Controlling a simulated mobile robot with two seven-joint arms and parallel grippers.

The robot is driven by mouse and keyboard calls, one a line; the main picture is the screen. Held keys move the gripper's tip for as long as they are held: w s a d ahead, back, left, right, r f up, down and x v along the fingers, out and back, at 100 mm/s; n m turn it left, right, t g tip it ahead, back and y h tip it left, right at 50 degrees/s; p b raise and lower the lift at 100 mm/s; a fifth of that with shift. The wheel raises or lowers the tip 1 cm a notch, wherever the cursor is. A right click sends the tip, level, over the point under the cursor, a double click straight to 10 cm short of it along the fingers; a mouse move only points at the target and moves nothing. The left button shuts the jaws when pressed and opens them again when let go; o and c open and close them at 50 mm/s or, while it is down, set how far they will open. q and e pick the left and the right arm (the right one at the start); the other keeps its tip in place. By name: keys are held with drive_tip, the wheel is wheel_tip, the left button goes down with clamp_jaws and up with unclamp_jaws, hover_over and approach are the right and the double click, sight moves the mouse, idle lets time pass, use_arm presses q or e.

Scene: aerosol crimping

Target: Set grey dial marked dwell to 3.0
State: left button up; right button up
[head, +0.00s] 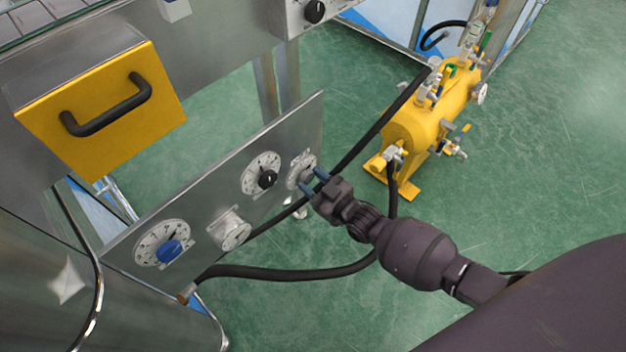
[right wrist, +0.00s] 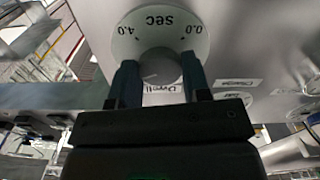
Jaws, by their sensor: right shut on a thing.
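The dwell dial (right wrist: 158,22) fills the top of the right wrist view. It is a pale round plate marked "sec", "4.0" and "0.0", with a "Dwell" label (right wrist: 161,88) that appears upside down. Its grey knob (right wrist: 160,70) sits between the two blue fingers of my right gripper (right wrist: 160,78), which is shut on it. The knob's pointer and set value cannot be read. In the head view the dial (head: 299,164) is at the right end of the steel panel, partly covered by my right gripper (head: 312,181). My left gripper is out of view.
The steel panel (head: 205,188) also carries a black-knob dial (head: 262,175), a plain round fitting (head: 234,232) and a blue-knob dial (head: 165,245). Black hoses (head: 290,272) run close below my right arm. A yellow tank (head: 415,122) stands behind on the green floor.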

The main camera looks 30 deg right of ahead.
drive_tip(key=o, duration=0.9)
drive_tip(key=shift+s+d, duration=0.2)
drive_tip(key=shift+s, duration=0.25)
use_arm(q)
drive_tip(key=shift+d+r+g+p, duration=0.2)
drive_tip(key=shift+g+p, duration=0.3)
drive_tip(key=shift+p, duration=0.7)
use_arm(e)
drive_tip(key=shift+v, duration=4.95)
